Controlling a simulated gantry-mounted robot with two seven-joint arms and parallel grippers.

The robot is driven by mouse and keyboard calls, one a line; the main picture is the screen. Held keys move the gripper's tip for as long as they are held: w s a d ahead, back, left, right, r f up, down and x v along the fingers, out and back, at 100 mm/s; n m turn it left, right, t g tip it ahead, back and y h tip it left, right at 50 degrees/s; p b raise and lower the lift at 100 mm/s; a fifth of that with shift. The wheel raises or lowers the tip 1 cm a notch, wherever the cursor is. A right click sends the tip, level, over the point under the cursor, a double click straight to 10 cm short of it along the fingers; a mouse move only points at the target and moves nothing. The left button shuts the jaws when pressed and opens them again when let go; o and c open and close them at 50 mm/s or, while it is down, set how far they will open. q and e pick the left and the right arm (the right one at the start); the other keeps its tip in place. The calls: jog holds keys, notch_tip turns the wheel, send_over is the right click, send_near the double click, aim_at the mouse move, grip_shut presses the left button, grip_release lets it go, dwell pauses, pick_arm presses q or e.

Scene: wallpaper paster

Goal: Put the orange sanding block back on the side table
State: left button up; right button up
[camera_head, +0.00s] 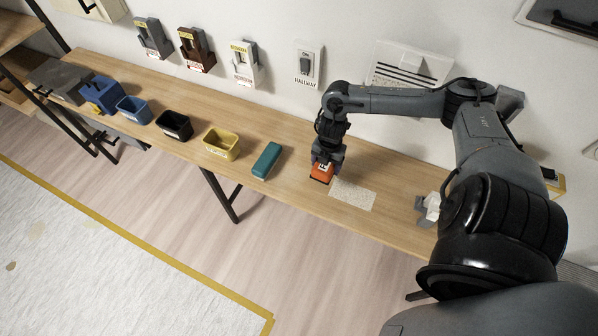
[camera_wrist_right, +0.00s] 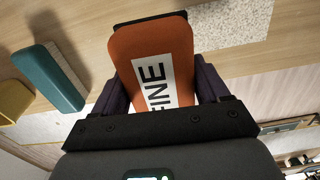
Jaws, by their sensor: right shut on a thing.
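The orange sanding block (camera_head: 321,173) is between the fingers of my right gripper (camera_head: 326,160), over the wooden side table (camera_head: 300,195). In the right wrist view the block (camera_wrist_right: 150,50) shows a white label reading "FINE", and the two fingers of the right gripper (camera_wrist_right: 160,90) close on its sides. The block is at or just above the table top; I cannot tell whether it touches. It is just left of a speckled pale sheet (camera_head: 353,194) on the table. My left gripper is not in view.
A teal block (camera_head: 266,160) lies to the left on the table, also in the wrist view (camera_wrist_right: 48,78). Further left stand a yellow bin (camera_head: 221,144), a black bin (camera_head: 174,126) and blue bins (camera_head: 134,110). A grey holder (camera_head: 428,208) stands at the right. Wall switches and holders line the back.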

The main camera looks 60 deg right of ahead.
send_over(299, 176)
notch_tip(299, 176, down, 6)
jog(key=shift+a+r, duration=0.1)
jog(key=shift+r, duration=0.1)
notch_tip(299, 176, down, 2)
jog(key=shift+b, duration=0.3)
jog(key=shift+f, duration=0.85)
jog(key=shift+f, duration=0.4)
jog(key=o, duration=1.1)
jog(key=shift+r, duration=0.1)
